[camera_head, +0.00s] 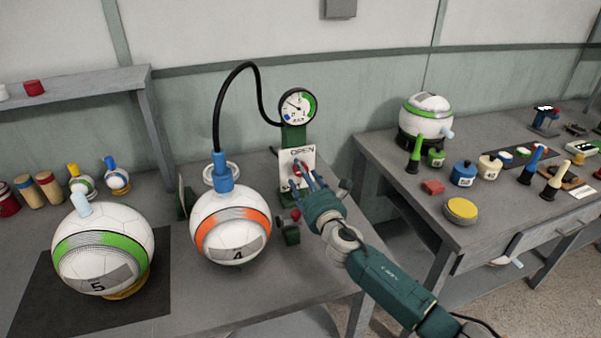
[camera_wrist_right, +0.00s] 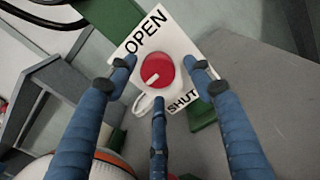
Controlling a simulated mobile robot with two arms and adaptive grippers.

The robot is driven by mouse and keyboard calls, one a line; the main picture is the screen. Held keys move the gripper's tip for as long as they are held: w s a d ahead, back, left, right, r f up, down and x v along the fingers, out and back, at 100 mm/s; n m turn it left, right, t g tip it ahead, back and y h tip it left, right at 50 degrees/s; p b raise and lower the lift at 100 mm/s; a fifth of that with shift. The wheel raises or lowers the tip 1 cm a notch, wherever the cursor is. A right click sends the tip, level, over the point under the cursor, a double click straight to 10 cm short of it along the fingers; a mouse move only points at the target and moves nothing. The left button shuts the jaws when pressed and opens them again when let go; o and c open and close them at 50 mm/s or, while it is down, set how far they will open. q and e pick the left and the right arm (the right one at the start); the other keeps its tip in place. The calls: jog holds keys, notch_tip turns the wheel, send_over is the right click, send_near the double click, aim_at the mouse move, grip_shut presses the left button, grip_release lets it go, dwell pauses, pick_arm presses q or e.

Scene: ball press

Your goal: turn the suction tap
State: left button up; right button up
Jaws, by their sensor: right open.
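The suction tap is a round red knob (camera_wrist_right: 163,72) with a short white mark, on a white plate (camera_wrist_right: 148,32) reading OPEN and SHUT. The white mark lies off-centre, towards the lower left in the wrist view. In the head view the plate (camera_head: 284,158) is on a green stand below a round gauge (camera_head: 297,106). My right gripper (camera_head: 307,176) is at the plate. In the wrist view its blue fingers (camera_wrist_right: 160,80) are spread open around the knob, one on each side and one below. Contact with the knob cannot be told. My left gripper is not in view.
A black hose (camera_head: 217,110) runs from the gauge stand to a blue fitting (camera_head: 221,172) above the orange-striped ball (camera_head: 207,225), just left of my gripper. A green-striped ball (camera_head: 125,225) sits on a dark mat. A side table (camera_head: 400,165) on the right holds several small items.

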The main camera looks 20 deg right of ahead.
jog(key=shift+w, duration=1.15)
jog(key=c, duration=1.1)
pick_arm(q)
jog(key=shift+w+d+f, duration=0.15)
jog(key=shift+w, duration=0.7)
pick_arm(e)
jog(key=shift+c, duration=0.2)
